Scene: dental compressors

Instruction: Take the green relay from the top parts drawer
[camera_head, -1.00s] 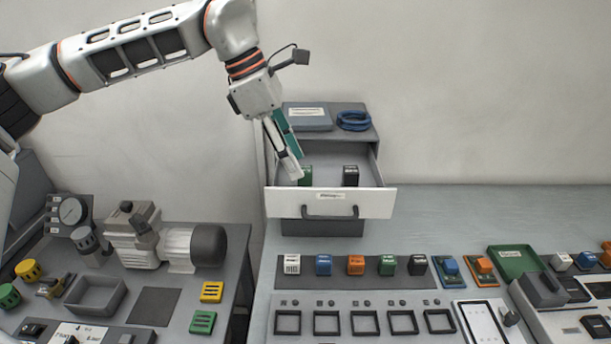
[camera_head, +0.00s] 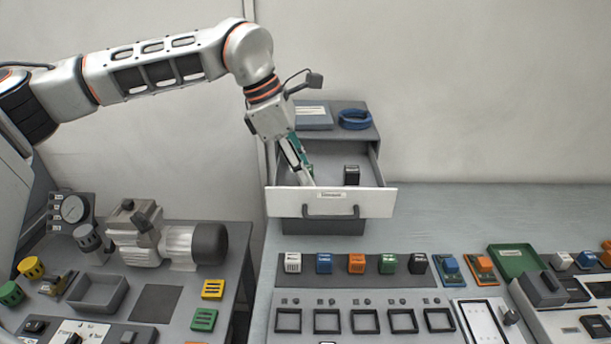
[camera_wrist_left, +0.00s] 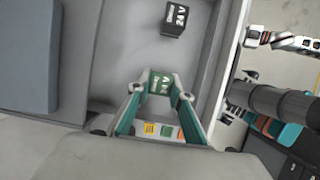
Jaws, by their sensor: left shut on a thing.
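The top parts drawer (camera_head: 370,202) of the small grey cabinet stands pulled open. My left gripper (camera_head: 306,179) reaches down into its left part. In the left wrist view, the gripper (camera_wrist_left: 160,88) is shut on the green relay (camera_wrist_left: 160,82), which is marked 24 V and sits between the two fingertips. In the head view only a sliver of the relay (camera_head: 310,169) shows beside the fingers. Whether it still touches the drawer floor I cannot tell. A black relay (camera_head: 351,175) stands to its right in the drawer and also shows in the left wrist view (camera_wrist_left: 176,17).
A grey box (camera_head: 312,117) and a blue coil (camera_head: 355,119) lie on the cabinet top. The drawer's walls and handle (camera_head: 330,213) are close to the gripper. A row of coloured relays (camera_head: 356,263) stands on the bench in front. The space above the drawer is clear.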

